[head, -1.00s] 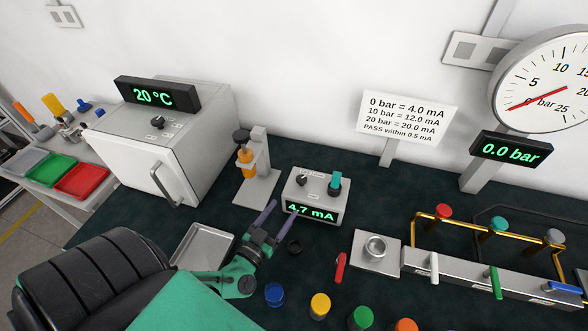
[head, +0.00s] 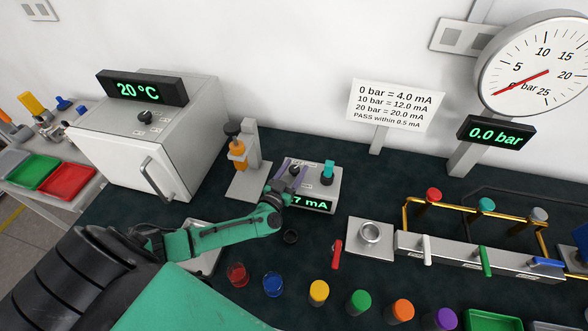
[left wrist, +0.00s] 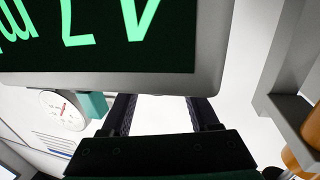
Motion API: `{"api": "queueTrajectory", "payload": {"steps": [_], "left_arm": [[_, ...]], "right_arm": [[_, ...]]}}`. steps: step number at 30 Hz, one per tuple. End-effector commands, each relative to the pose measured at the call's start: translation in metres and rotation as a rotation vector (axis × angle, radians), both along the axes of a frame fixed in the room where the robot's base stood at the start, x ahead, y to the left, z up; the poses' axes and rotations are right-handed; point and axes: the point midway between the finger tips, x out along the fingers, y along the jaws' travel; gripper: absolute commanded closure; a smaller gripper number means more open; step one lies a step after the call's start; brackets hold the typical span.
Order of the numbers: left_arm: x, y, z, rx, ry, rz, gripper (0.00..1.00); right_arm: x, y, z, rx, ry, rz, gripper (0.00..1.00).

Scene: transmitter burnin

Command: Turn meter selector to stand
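The meter is a grey box (head: 333,198) on the dark bench. Its green display is partly covered by my left gripper in the head view and ends in "7 mA". A teal plug or knob (head: 327,172) stands on its right side. The black selector knob on its left side is mostly hidden by my left gripper (head: 288,167), whose purple fingers are apart above it. I cannot tell if they touch it. In the left wrist view the meter display (left wrist: 100,35) appears upside down, with the spread dark fingers (left wrist: 163,112) behind its edge. My right gripper is not in view.
A small stand with an orange part (head: 245,170) is just left of the meter, near my fingers. A white oven (head: 140,140) stands further left. Coloured caps (head: 318,291) line the front. A valve manifold (head: 460,255) and gauge (head: 535,75) are right.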

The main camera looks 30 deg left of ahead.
Motion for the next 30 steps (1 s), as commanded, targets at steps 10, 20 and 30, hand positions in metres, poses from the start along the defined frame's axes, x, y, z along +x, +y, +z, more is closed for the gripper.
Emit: {"api": "queueTrajectory", "payload": {"steps": [10, 20, 30], "left_arm": [[0.0, 0.002, -0.002, 0.003, -0.005, -0.051, 1.0], [0.0, 0.001, -0.001, 0.002, -0.001, -0.256, 1.0], [0.0, 0.001, 0.0, 0.001, 0.0, -0.254, 0.28]], "right_arm": [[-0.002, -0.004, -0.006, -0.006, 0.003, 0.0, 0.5], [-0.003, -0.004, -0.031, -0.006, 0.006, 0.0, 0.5], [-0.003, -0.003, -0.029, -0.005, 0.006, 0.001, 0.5]]}}
